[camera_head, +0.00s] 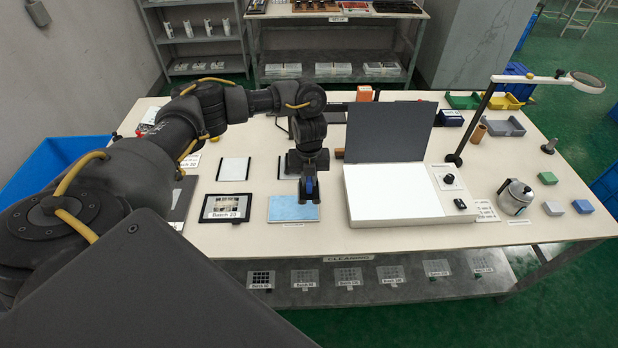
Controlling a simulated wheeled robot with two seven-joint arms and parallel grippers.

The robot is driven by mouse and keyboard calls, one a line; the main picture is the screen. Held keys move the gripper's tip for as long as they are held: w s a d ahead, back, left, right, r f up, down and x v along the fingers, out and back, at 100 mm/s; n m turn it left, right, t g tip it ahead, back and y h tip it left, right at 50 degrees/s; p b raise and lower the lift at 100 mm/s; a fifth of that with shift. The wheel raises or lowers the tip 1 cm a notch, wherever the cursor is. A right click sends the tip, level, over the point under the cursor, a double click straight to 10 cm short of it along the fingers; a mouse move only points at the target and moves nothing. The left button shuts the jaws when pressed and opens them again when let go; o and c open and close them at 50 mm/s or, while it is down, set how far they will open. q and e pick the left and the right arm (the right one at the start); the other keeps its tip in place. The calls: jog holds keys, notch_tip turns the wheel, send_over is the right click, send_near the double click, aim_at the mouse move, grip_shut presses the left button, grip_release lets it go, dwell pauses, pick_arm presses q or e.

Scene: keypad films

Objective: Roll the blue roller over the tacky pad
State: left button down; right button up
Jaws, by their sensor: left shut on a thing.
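My left gripper (309,190) points down near the middle of the table and is shut on the blue roller (309,186). Only a small blue part of the roller shows between the dark fingers. The tacky pad (285,209) is a light blue rectangle lying flat on the table. The gripper is over the pad's right upper part. I cannot tell whether the roller touches the pad. My right gripper is not in view.
A framed card marked Batch (226,207) lies left of the pad. A white light box (392,195) with a raised dark lid stands right of it. The table's front edge (400,242) is clear.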

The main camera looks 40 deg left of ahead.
aim_at(299, 190)
pick_arm(q)
jog(key=shift+f+b, duration=2.3)
jog(key=shift+f, duration=0.25)
jog(key=shift+f+b, duration=0.35)
jog(key=shift+f, duration=0.25)
jog(key=shift+s+a+r+p, duration=0.15)
jog(key=shift+s+a+p, duration=0.2)
jog(key=shift+a, duration=0.1)
jog(key=shift+s+a+p, duration=0.3)
jog(key=shift+s+a, duration=0.25)
jog(key=shift+a, duration=0.15)
jog(key=shift+a, duration=0.1)
